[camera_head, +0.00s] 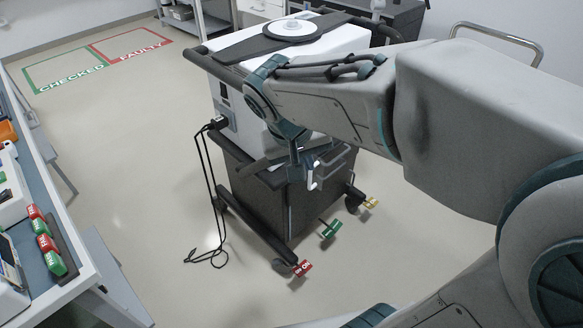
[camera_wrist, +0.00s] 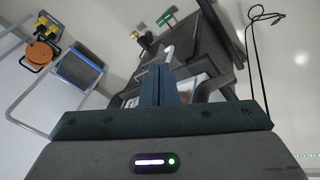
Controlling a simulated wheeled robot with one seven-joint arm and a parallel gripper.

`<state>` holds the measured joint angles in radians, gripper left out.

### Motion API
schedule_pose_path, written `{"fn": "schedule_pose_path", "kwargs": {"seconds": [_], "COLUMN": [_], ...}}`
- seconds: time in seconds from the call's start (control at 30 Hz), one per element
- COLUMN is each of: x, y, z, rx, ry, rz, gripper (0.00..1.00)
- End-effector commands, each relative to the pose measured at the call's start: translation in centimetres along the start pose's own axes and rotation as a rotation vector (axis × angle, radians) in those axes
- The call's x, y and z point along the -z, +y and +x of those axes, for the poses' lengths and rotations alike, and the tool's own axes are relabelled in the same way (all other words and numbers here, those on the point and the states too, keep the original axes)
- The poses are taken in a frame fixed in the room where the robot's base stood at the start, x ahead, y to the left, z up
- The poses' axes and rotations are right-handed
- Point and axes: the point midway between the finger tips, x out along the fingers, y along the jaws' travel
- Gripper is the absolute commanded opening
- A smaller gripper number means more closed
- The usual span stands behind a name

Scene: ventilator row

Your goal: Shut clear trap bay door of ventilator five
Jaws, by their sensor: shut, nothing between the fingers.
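The ventilator (camera_head: 318,48) is a white unit on a dark wheeled cart in the middle of the head view. My arm reaches in from the right and hides part of its near side. My gripper (camera_head: 296,160) is shut and empty, pointing down beside that near side. In the wrist view my gripper's fingers (camera_wrist: 157,75) are together, close to a grey-framed part (camera_wrist: 197,86) that looks like the clear door. That frame also shows in the head view (camera_head: 342,166), just right of the fingers. A white hooked piece (camera_wrist: 168,52) is beyond the fingertips. I cannot tell how far the door stands open, or whether I touch it.
A black cable (camera_head: 208,185) hangs from the cart's left side to the floor. Red, green (camera_head: 330,229) and yellow tags sit near the casters. A bench (camera_head: 75,225) stands at the left. Floor between bench and cart is clear, with CHECKED and FAULTY zones (camera_head: 130,45) behind.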

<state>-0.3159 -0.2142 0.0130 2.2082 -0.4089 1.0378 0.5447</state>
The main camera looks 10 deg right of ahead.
Motion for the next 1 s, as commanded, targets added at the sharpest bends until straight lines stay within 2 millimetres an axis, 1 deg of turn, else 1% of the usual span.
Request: {"fn": "schedule_pose_path", "kwargs": {"seconds": [0.03, 0.2, 0.33, 0.4, 0.5, 0.63, 0.77, 0.87, 1.0], "x": [0.1, 1.7, 2.9, 3.4, 4.0, 4.4, 4.6, 4.8, 5.2], "y": [-1.4, -4.4, -6.8, -8.0, -9.1, -9.9, -9.9, -9.6, -9.1], "z": [2.3, 5.5, 7.4, 8.2, 8.8, 9.1, 9.6, 10.8, 13.7], "rx": [-0.02, -0.089, -0.135, -0.152, -0.172, -0.184, -0.189, -0.189, -0.19], "ry": [0.011, 0.062, 0.11, 0.135, 0.163, 0.184, 0.188, 0.187, 0.184], "rz": [-0.005, 0.003, 0.014, 0.02, 0.029, 0.036, 0.038, 0.039, 0.04], "gripper": [0.0, 0.0, 0.0, 0.0, 0.0, 0.0, 0.0, 0.0, 0.0]}}
